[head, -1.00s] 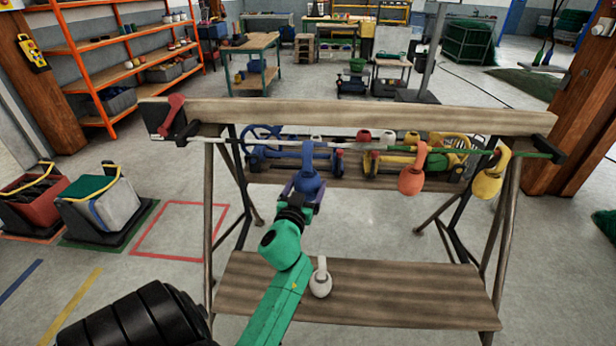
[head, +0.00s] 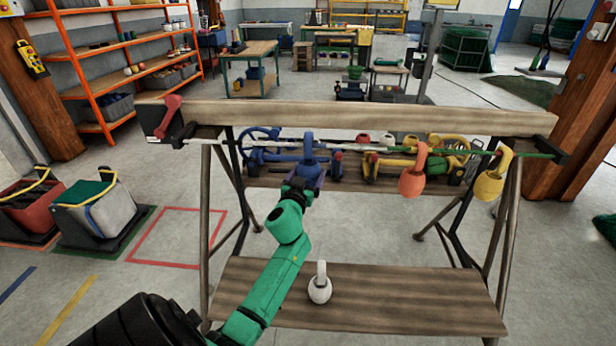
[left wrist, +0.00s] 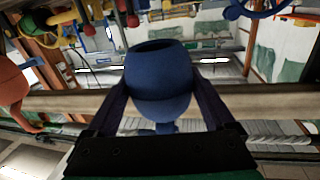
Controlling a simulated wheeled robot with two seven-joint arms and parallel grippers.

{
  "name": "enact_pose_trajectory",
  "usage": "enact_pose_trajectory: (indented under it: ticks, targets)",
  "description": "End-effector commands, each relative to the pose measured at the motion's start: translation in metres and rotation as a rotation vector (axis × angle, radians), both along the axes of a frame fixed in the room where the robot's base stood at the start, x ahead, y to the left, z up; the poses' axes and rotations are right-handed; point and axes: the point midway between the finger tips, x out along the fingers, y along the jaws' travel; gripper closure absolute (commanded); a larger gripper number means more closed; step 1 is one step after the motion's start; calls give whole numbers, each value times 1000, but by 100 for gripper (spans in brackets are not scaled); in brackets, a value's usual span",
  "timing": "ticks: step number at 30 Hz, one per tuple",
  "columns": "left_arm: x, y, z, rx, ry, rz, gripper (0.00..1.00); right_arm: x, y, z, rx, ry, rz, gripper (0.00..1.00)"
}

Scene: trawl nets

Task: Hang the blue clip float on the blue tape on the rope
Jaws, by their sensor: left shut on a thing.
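The blue clip float (head: 310,169) is at the rope, with its hook upward at rope height. My left gripper (head: 306,180) is shut on its body from below and in front. In the left wrist view the blue float (left wrist: 158,82) sits between the two dark fingers. The rope (head: 220,142) runs across the front of the wooden rack below the top beam. Blue tape cannot be picked out; the hook and the blue gear behind cover that stretch. Whether the hook is around the rope or just beside it cannot be told. My right gripper is not in view.
An orange-red float (head: 411,182) and a yellow-orange float (head: 488,184) hang on the rope to the right. A white float (head: 320,288) stands on the lower shelf board (head: 400,300). The top beam (head: 350,116) runs above the rope. Coloured gear lies on the shelf behind.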

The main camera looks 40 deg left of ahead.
Motion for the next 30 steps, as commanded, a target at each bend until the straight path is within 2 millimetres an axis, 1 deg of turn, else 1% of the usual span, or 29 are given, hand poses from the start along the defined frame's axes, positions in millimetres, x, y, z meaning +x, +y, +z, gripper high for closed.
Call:
enact_pose_trajectory:
  ticks: [1,4,14,15,16,25,28,30]
  targets:
    - [0,0,-8,0,-2,0,71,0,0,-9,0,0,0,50]
    - [0,0,-13,1,-2,0,71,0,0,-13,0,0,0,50]
    - [0,0,-13,1,-3,0,71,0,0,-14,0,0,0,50]
    - [0,0,-13,1,-3,0,5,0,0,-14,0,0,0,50]
    - [0,0,-13,1,-3,0,0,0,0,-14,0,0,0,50]
    - [-3,-2,-14,1,-2,-1,0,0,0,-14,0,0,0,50]
    - [-12,-7,-14,2,-1,-2,0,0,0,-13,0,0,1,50]
    - [-23,-12,-14,1,0,-1,0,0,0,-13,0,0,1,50]
